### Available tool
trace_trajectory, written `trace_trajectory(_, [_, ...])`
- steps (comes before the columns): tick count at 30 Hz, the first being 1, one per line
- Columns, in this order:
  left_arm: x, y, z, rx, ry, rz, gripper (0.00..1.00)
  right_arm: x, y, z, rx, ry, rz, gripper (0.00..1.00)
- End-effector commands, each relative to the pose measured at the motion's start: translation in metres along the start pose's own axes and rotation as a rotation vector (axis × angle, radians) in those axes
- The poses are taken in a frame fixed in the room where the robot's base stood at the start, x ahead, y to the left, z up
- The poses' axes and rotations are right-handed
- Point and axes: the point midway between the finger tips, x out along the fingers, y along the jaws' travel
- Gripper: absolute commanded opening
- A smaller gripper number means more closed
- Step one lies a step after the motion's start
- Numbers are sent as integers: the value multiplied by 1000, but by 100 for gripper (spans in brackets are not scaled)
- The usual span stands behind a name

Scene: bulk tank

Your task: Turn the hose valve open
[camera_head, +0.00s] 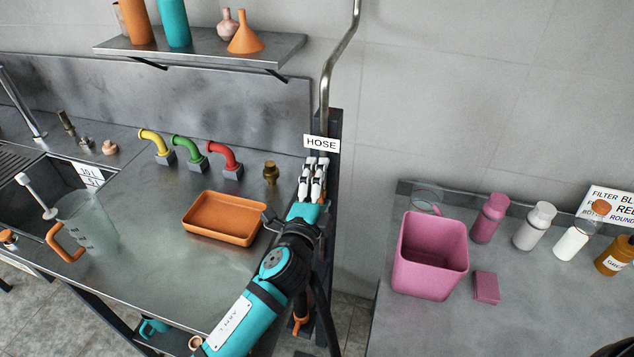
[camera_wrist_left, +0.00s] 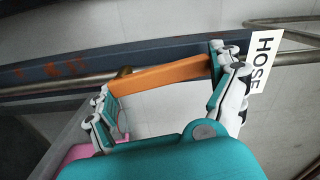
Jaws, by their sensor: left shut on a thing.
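The orange hose valve lever (camera_wrist_left: 160,76) shows in the left wrist view, lying lengthwise between my left fingers, with a bit of brass behind its left part. My left gripper (camera_head: 316,166) is at the dark post, just below the white HOSE sign (camera_head: 321,143). In the left wrist view my left gripper (camera_wrist_left: 164,78) is shut on the lever, a finger at each end. The sign also shows there at the right (camera_wrist_left: 262,62). In the head view my fingers hide the lever and valve body. My right gripper is not in view.
A metal pipe (camera_head: 340,60) runs up the wall above the sign. Left of my arm, an orange tray (camera_head: 224,218) and red, green and yellow bent spouts (camera_head: 222,154) are on the steel counter. A pink bin (camera_head: 432,255) and several bottles stand on the right table.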

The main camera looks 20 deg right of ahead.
Motion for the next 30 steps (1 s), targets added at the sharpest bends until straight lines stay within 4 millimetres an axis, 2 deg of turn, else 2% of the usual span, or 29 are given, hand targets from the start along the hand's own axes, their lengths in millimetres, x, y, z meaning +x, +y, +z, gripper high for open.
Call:
trace_trajectory(10, [-1,6,-4,152,-2,7,35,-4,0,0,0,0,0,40])
trace_trajectory(27, [-1,6,-5,186,-2,7,35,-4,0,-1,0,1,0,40])
trace_trajectory(28, [-1,6,-5,186,-2,7,94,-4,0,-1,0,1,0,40])
trace_trajectory(30, [-1,6,-5,186,-2,7,100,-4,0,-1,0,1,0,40])
